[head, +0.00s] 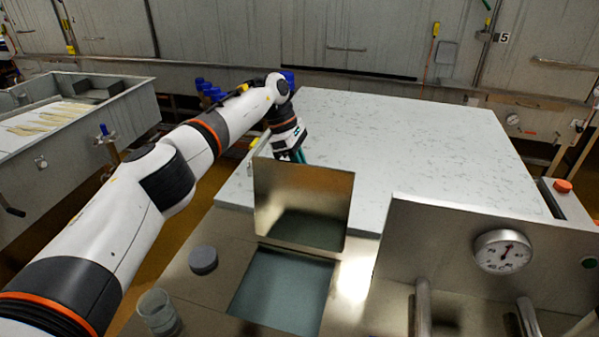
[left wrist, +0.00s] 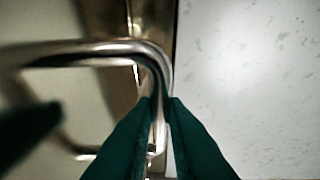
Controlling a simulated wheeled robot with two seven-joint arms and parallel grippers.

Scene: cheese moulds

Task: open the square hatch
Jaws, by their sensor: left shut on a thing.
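The square hatch lid (head: 300,200) is a shiny metal plate. In the head view it stands about upright at the far edge of its dark square opening (head: 282,292). My left gripper (head: 291,155) is behind the lid's top edge, its fingertips partly hidden there. In the left wrist view, the green fingers of my left gripper (left wrist: 165,102) are shut on one side of a bent metal bar handle (left wrist: 88,51). The handle is hidden behind the lid in the head view. My right gripper is not in view.
A pale speckled slab (head: 420,145) lies just beyond the lid. A grey round knob (head: 203,260) and a clear cup (head: 158,312) are left of the opening. A metal panel with a gauge (head: 503,252) and bar handles are to the right.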

